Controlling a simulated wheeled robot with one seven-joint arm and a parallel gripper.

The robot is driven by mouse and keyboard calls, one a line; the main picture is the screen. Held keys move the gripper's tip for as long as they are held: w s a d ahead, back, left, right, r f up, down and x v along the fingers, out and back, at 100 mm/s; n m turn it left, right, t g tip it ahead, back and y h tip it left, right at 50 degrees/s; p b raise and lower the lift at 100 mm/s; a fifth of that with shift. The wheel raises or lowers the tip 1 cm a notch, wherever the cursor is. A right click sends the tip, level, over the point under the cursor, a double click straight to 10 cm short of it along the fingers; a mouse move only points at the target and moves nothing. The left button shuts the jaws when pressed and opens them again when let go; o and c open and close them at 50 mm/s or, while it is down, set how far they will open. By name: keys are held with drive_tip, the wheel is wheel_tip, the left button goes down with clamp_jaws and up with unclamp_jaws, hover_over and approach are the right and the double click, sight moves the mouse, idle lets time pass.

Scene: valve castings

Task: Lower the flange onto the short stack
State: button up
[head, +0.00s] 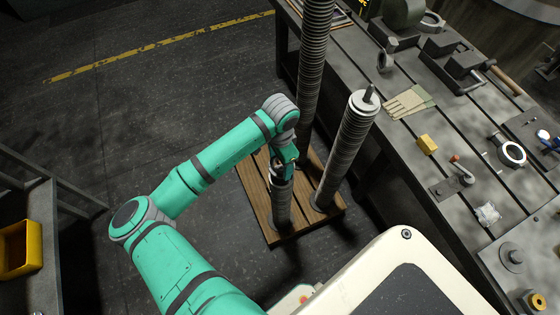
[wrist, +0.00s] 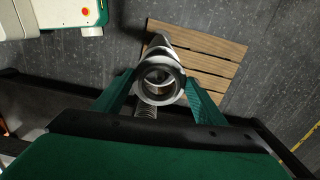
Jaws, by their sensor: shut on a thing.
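My gripper (head: 284,166) is over the short stack (head: 281,208), the lowest of three ribbed stacks on a wooden pallet. In the wrist view my gripper (wrist: 160,88) is shut on the flange (wrist: 160,101), a grey metal ring held between the two green fingers. The ring's opening faces the wrist camera, and metal shows through it. In the head view the flange is mostly hidden by my gripper. I cannot tell whether it touches the top of the short stack.
A medium stack (head: 346,150) with a pale top and a post stands close on the right. A much taller stack (head: 313,60) rises behind. The slatted pallet (head: 252,183) lies on dark floor. A workbench (head: 400,130) with gloves and castings runs along the right.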

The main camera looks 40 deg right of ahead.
sight(280, 169)
drive_tip(key=shift+f, duration=0.15)
drive_tip(key=shift+f, duration=1.05)
drive_tip(key=shift+f, duration=0.3)
drive_tip(key=shift+f, duration=0.7)
drive_tip(key=shift+f, duration=0.35)
drive_tip(key=shift+f, duration=0.75)
drive_tip(key=shift+f, duration=0.15)
drive_tip(key=o, duration=1.5)
